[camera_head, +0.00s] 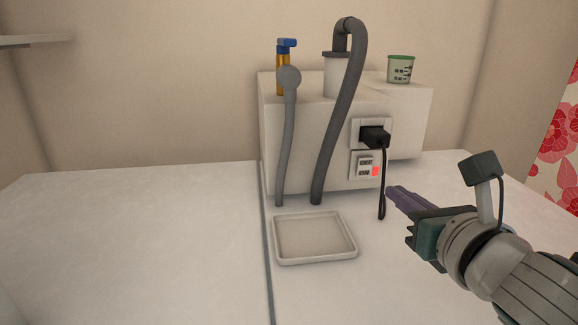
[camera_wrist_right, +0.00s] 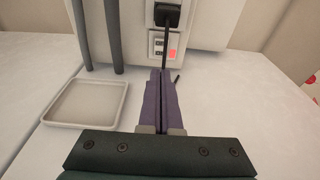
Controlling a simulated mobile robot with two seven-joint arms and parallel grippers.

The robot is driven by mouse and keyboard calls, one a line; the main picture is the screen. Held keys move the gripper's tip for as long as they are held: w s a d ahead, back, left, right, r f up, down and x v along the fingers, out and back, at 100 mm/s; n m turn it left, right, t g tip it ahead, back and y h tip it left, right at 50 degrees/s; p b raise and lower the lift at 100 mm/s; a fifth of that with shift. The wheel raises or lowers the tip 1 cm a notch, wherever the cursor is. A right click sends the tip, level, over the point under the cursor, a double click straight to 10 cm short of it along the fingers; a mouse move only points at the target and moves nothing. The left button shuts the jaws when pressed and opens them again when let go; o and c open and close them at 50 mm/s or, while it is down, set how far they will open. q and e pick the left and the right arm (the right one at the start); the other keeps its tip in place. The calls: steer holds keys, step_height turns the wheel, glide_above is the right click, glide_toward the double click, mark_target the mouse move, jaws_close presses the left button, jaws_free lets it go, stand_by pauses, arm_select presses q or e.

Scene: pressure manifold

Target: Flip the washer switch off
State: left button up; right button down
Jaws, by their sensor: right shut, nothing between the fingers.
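The washer switch (camera_head: 365,166) is a small plate with a pale rocker on the front of a white box-shaped unit (camera_head: 310,140). A red lit square (camera_head: 376,171) glows at its lower right. The switch also shows in the right wrist view (camera_wrist_right: 159,47), beyond my fingertips. A black plug (camera_head: 374,137) with a hanging cord sits in a socket just above it. My right gripper (camera_head: 390,192) is shut and empty, its purple fingers pointing toward the unit, to the right of and below the switch and apart from it. My left gripper is not in view.
A shallow pale tray (camera_head: 316,259) lies on the counter in front of the unit. Two grey hoses (camera_head: 340,120) run down the unit's front, left of the switch. A bottle (camera_head: 283,72) and a green-rimmed cup (camera_head: 400,69) stand on top. The left counter is clear.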

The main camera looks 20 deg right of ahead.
mark_target(365, 164)
steer(key=x, duration=0.3)
steer(key=b+x, duration=0.1)
steer(key=x, duration=0.2)
steer(key=r+x, duration=0.1)
steer(key=x, duration=0.2)
steer(key=shift+w+b, duration=0.15)
steer(key=shift+b, duration=0.15)
steer(key=shift+w+d, duration=0.1)
steer(key=shift+w, duration=0.3)
